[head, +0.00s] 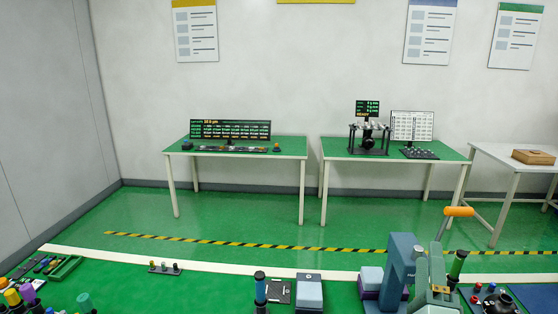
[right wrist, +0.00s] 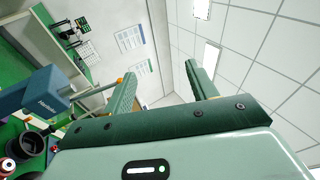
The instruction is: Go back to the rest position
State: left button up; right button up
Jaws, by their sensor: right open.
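My right gripper (head: 429,265) is pale green and shows at the lower right of the head view, in front of a blue-grey bench press. In the right wrist view its two dark green fingers (right wrist: 158,78) stand wide apart with nothing between them. They point up toward the wall and ceiling. My left gripper is not in the head view.
The blue press (head: 399,262) has an orange handle (head: 459,211). A green tray (head: 66,269) lies at left. The mid-front green surface is fairly clear. Two green-topped tables stand beyond.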

jog(key=s+a+f+n+g+y, duration=0.1)
jog(key=a+f+n+y, duration=0.25)
jog(key=n+y, duration=0.35)
jog(key=s+a+f+n+g+y, duration=0.15)
jog(key=a+n+y, duration=0.35)
jog(key=n, duration=0.5)
jog(key=s+f+n+g, duration=0.3)
jog(key=f+n+g, duration=0.35)
jog(key=f, duration=0.35)
jog(key=s+d+f+n+g+h, duration=0.6)
jog(key=s+d+f+h, duration=0.25)
jog(key=s+d, duration=0.3)
jog(key=s+a+f+g+y+b, duration=0.1)
jog(key=s+a+f+b, duration=0.1)
jog(key=f, duration=0.9)
jog(key=s+a+f+g+y+b, duration=0.1)
jog(key=s+f+b, duration=0.1)
jog(key=f, duration=0.8)
jog(key=s+a+f+g+y+b, duration=0.1)
jog(key=a+f+g+b, duration=0.1)
jog(key=f, duration=0.9)
jog(key=s+f+m+g+y+b, duration=0.1)
jog(key=s+f+m+b, duration=0.3)
jog(key=s+f, duration=1.5)
jog(key=shift+s+d+f+g, duration=0.25)
jog(key=shift+s+g, duration=0.2)
jog(key=shift+g, duration=0.35)
